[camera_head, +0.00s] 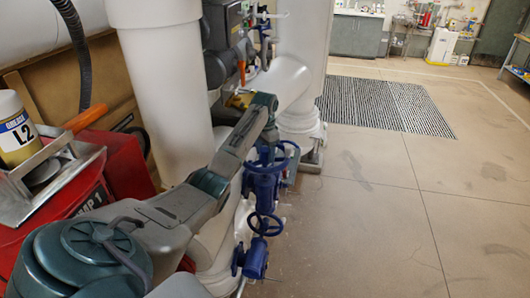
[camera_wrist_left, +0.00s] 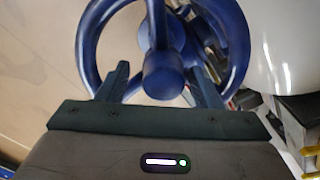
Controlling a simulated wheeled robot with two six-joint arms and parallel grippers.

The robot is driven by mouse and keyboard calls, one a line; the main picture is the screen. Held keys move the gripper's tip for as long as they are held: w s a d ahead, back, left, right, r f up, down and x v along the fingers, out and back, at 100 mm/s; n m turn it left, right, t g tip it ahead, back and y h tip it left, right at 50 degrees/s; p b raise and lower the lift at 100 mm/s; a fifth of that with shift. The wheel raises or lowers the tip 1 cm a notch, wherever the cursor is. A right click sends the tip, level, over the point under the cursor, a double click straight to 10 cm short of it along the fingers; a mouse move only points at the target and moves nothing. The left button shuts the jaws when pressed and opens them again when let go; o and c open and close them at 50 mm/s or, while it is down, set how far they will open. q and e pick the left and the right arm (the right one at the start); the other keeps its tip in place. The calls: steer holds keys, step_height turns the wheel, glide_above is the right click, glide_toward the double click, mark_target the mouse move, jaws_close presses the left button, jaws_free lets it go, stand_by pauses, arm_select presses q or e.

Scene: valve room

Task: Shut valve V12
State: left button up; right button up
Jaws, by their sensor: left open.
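A blue valve handwheel (camera_head: 278,157) stands on a blue valve body among the white pipes in the head view. A second, lower blue handwheel (camera_head: 264,224) is nearer to me. I can read no V12 tag on either. My left gripper (camera_head: 266,140) is at the farther wheel, partly hidden by my own arm. In the left wrist view, my left gripper (camera_wrist_left: 158,70) is open, its fingers on either side of the hub of a blue handwheel (camera_wrist_left: 235,40). The fingers overlap the lower rim; I cannot tell whether they touch it. My right gripper is out of view.
A thick white pipe (camera_head: 165,80) stands left of the valves, with another white pipe (camera_head: 300,40) behind. The floor (camera_head: 380,220) to the right is clear.

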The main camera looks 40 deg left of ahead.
arm_select(q)
step_height(320, 180, up, 5)
steer(key=shift+w+a, duration=0.15)
steer(key=shift+r, duration=0.4)
steer(key=shift+f, duration=0.15)
